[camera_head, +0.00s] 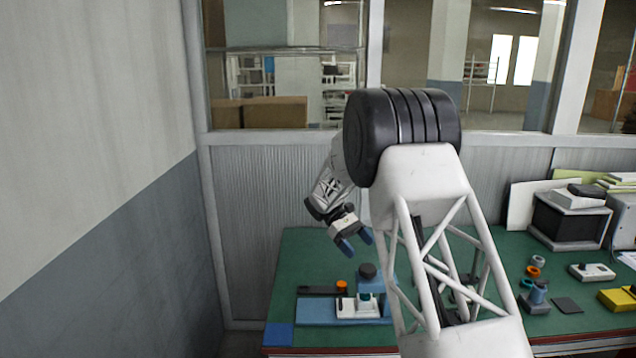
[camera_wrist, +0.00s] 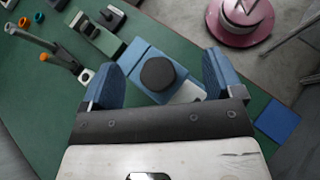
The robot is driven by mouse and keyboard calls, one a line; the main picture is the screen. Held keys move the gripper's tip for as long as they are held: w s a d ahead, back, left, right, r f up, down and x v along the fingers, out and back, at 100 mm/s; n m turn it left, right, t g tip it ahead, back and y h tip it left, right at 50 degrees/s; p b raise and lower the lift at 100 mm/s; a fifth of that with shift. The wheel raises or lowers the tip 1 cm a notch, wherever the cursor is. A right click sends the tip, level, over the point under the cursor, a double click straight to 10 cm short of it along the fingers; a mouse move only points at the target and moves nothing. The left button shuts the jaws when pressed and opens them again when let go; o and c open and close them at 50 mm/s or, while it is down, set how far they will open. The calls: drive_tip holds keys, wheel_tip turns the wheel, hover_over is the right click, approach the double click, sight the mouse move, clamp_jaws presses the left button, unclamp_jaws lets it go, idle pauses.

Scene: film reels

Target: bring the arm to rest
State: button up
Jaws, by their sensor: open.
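My gripper (camera_head: 356,242) hangs above the left part of the green bench, its blue fingers pointing down and apart. It is raised clear of the bench. In the wrist view the gap between my blue fingers (camera_wrist: 160,76) shows nothing held. A round black knob (camera_wrist: 158,74) on a blue device appears in that gap, but lies below it. In the head view the same black knob (camera_head: 367,271) stands on the blue device (camera_head: 318,312), below and a little right of my gripper. My arm's white lattice link hides part of the bench behind it.
An orange ring (camera_head: 342,286) and a white block (camera_head: 358,307) are at the blue device. A blue square (camera_head: 278,334) lies at the bench's front left corner. Loose rings, small boxes and a black-and-white case (camera_head: 565,222) stand right. A windowed wall closes the back.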

drive_tip(key=s+d+r+m+t+y, duration=0.25)
drive_tip(key=s+r, duration=0.55)
drive_tip(key=s, duration=0.6)
drive_tip(key=s+d+r+m+t+y, duration=0.25)
drive_tip(key=s+r, duration=0.55)
drive_tip(key=s, duration=0.5)
drive_tip(key=s+f+m+t+y, duration=0.1)
drive_tip(key=s+t, duration=0.2)
drive_tip(key=s, duration=1)
drive_tip(key=s+f+m+t+y, duration=0.2)
drive_tip(key=s+t, duration=0.1)
drive_tip(key=s, duration=1.1)
drive_tip(key=shift+d+m, duration=0.3)
drive_tip(key=shift+d, duration=0.05)
